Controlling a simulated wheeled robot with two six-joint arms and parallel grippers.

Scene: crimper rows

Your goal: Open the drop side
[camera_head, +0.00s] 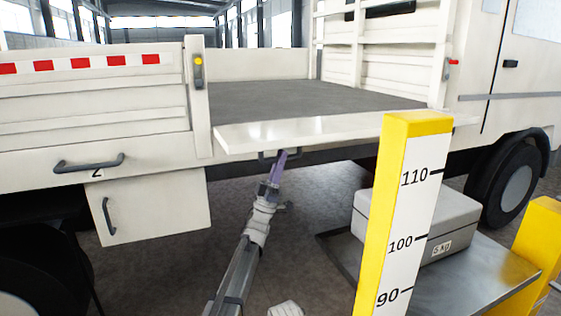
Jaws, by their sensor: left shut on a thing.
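The drop side (300,133) of the white truck is swung down and out, and I see it as a nearly level panel beside the grey load bed (300,100). A dark handle (263,155) shows under its outer edge. My left gripper (279,164) comes up from below and is shut on this handle, its fingers partly hidden by the panel edge. The right end of the panel is partly hidden behind the yellow and white post. My right gripper is not in view.
A height-marked post (412,200) stands close in front, right of my left arm. Behind it a grey case (455,225) rests on a metal platform (480,285). A closed side panel (90,105) and a latch post (198,75) are at left.

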